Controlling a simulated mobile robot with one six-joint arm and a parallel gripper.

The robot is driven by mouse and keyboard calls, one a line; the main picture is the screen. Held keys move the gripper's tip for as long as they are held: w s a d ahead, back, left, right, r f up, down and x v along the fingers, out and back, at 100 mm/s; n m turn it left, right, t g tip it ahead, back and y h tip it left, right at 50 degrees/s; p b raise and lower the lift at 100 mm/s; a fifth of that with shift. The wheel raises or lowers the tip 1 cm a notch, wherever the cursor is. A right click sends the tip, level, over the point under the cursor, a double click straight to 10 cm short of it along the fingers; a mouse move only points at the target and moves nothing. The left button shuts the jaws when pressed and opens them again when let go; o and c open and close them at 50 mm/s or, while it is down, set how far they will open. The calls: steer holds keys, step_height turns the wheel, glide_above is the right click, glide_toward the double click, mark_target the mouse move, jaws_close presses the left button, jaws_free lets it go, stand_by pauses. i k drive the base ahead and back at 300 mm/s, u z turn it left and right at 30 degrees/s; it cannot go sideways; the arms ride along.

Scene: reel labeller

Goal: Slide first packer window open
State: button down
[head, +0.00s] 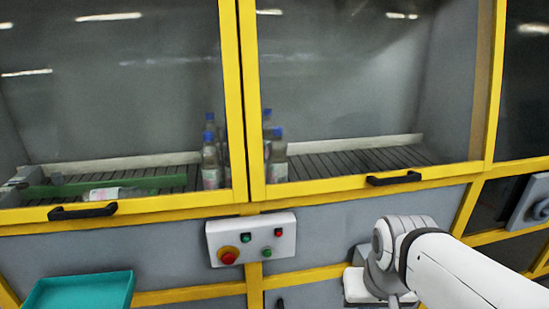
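Two yellow-framed packer windows fill the upper view: a left window (120,90) and a right window (345,85). Both look shut, with their lower rails level along the machine front. The left window has a black handle (83,211) on its lower rail, and the right window has a black handle (394,178). No label shows which window is the first. My white arm comes in from the lower right, below the right handle and apart from it. Its end bends down out of the picture, and I cannot see my gripper.
Behind the glass, several blue-capped bottles (210,165) stand by the middle post, and one bottle (112,193) lies at left. A control box (251,239) with buttons projects below the windows. A teal tray (80,291) is at lower left. A grey unit (531,202) is at right.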

mark_target(239, 193)
steer(key=u, duration=1.5)
steer(key=k, duration=0.6)
steer(key=u, duration=0.5)
steer(key=i, duration=1.05)
steer(key=z, duration=0.35)
